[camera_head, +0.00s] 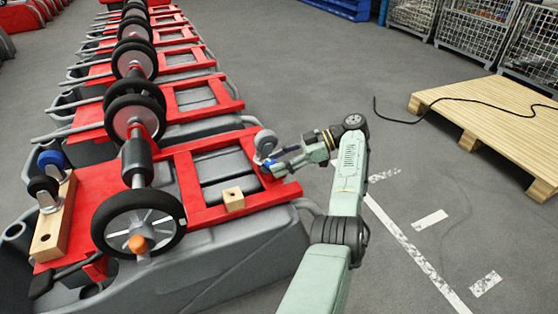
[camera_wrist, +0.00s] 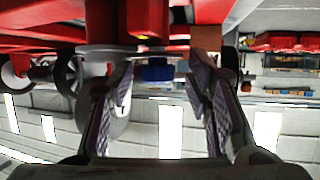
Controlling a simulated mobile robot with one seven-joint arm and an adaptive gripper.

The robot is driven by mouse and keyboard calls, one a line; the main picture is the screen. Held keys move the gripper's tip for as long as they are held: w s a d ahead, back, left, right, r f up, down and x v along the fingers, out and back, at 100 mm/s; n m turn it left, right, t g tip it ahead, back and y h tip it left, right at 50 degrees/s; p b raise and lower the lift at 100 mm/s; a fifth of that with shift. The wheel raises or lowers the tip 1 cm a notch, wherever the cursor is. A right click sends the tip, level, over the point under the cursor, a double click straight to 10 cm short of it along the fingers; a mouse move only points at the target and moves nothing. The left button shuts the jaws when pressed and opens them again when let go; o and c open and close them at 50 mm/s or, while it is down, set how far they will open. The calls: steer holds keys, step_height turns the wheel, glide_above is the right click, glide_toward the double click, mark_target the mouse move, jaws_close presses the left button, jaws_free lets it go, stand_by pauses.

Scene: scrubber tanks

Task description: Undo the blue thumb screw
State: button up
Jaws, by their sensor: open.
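The blue thumb screw (camera_wrist: 157,72) shows in the wrist view, near the middle, just below a pale metal plate (camera_wrist: 125,55) and a red frame part. My gripper (camera_wrist: 160,88) is open, with one dark ridged finger on each side of the screw. The fingertips are apart from each other, and I cannot tell whether either touches the screw. In the head view my gripper (camera_head: 270,165) is at the right edge of the nearest red frame (camera_head: 183,175), beside a grey caster wheel (camera_head: 265,142).
The nearest grey tank (camera_head: 230,255) lies under the red frame, with a black wheel (camera_head: 138,222) at its left. A small wooden block (camera_head: 233,199) sits on the frame. A wooden pallet (camera_head: 495,115) with a black cable lies right.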

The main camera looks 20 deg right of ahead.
steer(key=shift+r, duration=0.25)
steer(key=shift+m+t, duration=0.4)
steer(key=shift+t, duration=0.1)
